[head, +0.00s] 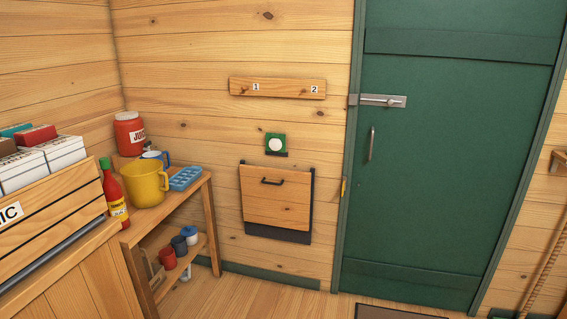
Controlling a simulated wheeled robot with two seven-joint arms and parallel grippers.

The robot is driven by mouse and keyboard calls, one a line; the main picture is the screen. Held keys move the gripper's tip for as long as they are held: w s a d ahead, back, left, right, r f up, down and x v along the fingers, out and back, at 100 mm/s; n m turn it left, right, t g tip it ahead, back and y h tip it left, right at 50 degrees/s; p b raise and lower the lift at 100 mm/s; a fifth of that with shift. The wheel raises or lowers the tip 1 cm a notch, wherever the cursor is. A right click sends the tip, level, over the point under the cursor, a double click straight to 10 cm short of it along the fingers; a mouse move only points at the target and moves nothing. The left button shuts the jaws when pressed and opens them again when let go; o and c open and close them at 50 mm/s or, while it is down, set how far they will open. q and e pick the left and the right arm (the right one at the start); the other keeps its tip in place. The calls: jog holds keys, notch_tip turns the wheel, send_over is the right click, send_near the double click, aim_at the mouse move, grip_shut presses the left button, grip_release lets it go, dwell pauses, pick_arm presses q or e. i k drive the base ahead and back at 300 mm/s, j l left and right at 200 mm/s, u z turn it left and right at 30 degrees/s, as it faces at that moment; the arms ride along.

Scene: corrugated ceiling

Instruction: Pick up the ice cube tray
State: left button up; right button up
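The ice cube tray (186,178) is light blue with small square compartments. It lies flat on the top of a wooden shelf unit (187,203), near its right edge and close to the plank wall. The yellow jug stands just left of it, with a small gap that I cannot judge well. The tray's compartments face up and look empty, though they are small in this view. Neither of my grippers shows in the head view.
Beside the tray stand a yellow jug (145,184), a red jar (129,134), a blue-handled item (153,154) and a red bottle (113,195). Mugs (168,258) sit on the lower shelf. A wooden crate (50,215) is at left. A green door (445,190) is at right. Floor before the shelf is clear.

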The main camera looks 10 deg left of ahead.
aim_at(182, 180)
jog(key=i, duration=1.45)
jog(key=i+l+u, duration=0.1)
jog(key=i+u, duration=0.2)
jog(key=i, duration=0.2)
jog(key=i+l+u, duration=0.2)
jog(key=i+u, duration=0.15)
jog(key=i, duration=0.15)
jog(key=i+l+u, duration=0.3)
jog(key=i+l, duration=0.05)
jog(key=i, duration=0.1)
